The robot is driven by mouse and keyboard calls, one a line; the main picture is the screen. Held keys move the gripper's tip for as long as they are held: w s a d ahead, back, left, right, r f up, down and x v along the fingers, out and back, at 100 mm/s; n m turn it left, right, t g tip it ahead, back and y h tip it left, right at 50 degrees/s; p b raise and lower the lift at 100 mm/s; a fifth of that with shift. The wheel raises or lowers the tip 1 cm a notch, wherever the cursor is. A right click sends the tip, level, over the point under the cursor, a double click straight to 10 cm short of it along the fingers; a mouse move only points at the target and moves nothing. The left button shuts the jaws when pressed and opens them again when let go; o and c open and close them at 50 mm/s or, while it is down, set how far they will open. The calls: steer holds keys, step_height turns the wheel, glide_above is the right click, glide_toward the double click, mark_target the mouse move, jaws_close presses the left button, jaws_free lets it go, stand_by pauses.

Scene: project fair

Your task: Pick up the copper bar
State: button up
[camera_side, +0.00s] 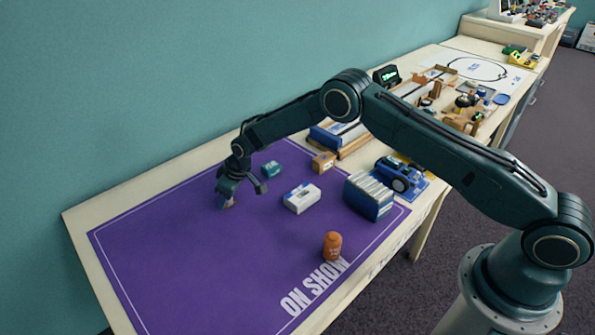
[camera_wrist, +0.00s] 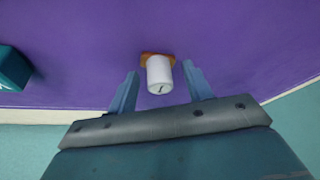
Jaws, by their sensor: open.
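A small copper-coloured piece (camera_side: 228,204), which looks like the copper bar, is by my gripper's tip on the purple mat, partly hidden in the side view. In the wrist view a copper-orange end (camera_wrist: 146,57) shows behind a white cylinder-like part (camera_wrist: 159,76) with a small dark mark; I cannot tell whether the two are one piece. My gripper (camera_side: 242,191) is low over the mat's far left part. In the wrist view my gripper (camera_wrist: 160,70) is open, with one finger on each side of the white part and gaps between.
A blue toy car (camera_side: 400,174) stands at right. The mat's near left is clear.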

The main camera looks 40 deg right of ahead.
steer(key=c, duration=1.1)
steer(key=shift+r, duration=0.1)
step_height(320, 180, up, 20)
stand_by(0.7)
